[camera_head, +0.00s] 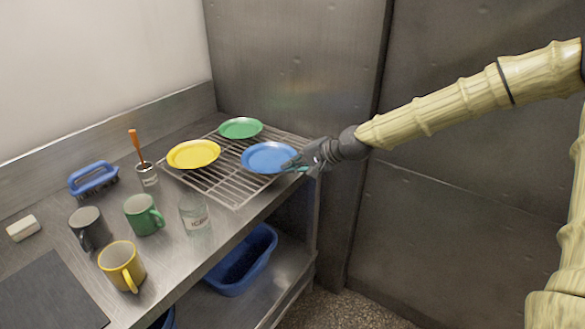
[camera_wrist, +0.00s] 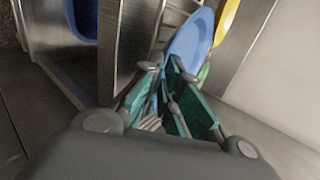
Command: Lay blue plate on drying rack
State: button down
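The blue plate (camera_head: 266,156) is at the right side of the wire drying rack (camera_head: 236,199), face up and about level. I cannot tell whether it rests on the bars or hangs just above them. My gripper (camera_head: 297,164) is at the plate's right edge. In the wrist view, the blue plate (camera_wrist: 190,42) runs in between the teal-padded fingers of my gripper (camera_wrist: 167,82). Whether the pads press on the rim is unclear. A yellow plate (camera_head: 193,154) and a green plate (camera_head: 240,128) are also at the rack, to the left and back.
A metal wall rises behind. A blue bin (camera_head: 243,262) sits on the lower shelf.

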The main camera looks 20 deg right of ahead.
jog(key=shift+f, duration=0.7)
jog(key=c, duration=1.6)
grip_release()
jog(key=shift+c, duration=0.2)
jog(key=b+v, duration=0.1)
jog(key=v, duration=1.1)
